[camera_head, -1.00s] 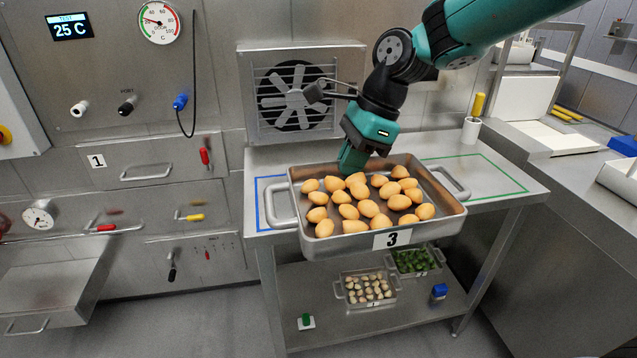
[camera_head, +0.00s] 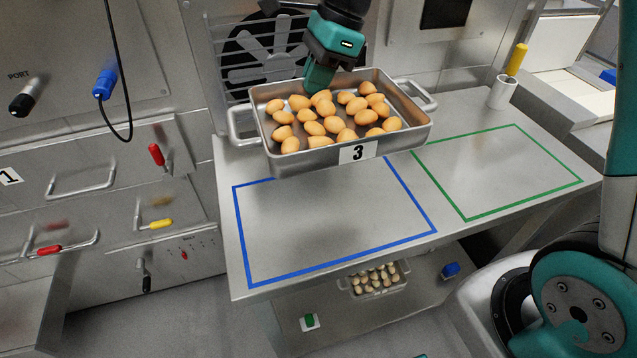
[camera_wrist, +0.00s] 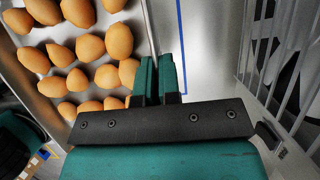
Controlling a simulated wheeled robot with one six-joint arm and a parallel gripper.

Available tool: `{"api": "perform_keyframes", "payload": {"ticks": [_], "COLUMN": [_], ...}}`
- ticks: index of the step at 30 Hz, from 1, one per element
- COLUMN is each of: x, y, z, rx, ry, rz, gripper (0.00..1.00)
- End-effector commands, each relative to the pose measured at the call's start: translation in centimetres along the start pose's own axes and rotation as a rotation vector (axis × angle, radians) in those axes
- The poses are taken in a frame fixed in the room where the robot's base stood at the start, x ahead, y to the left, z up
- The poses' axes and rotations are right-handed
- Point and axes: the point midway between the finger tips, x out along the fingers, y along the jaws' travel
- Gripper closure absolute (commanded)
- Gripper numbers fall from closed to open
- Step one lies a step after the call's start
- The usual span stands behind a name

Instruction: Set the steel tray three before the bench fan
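My gripper (camera_head: 318,88) reaches down at the tray's far wall. In the wrist view my gripper (camera_wrist: 160,78) has its fingers close together on the tray's wall (camera_wrist: 150,30); the tips' contact is partly hidden. The tray looks roughly level. It covers the far part of the blue outline (camera_head: 340,265) and the fan's lower part.
A green outline (camera_head: 498,213) on the bench to the right is empty. A white cup with a yellow handle (camera_head: 502,92) stands at the back right. A smaller tray (camera_head: 352,290) of pale pieces sits on the lower shelf. Cabinet handles stick out on the left.

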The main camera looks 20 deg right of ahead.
Motion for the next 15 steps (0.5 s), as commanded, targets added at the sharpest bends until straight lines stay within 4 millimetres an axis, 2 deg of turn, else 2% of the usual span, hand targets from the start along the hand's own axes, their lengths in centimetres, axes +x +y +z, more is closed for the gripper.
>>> {"api": "perform_keyframes", "payload": {"ticks": [5,15], "x": [2.3,10.8], "y": [0.1,0.1], "z": [-1.0,-4.5], "rx": [0.004,0.004], "ry": [0.000,0.001], "rz": [0.005,0.006], "gripper": [1.00,1.00]}}
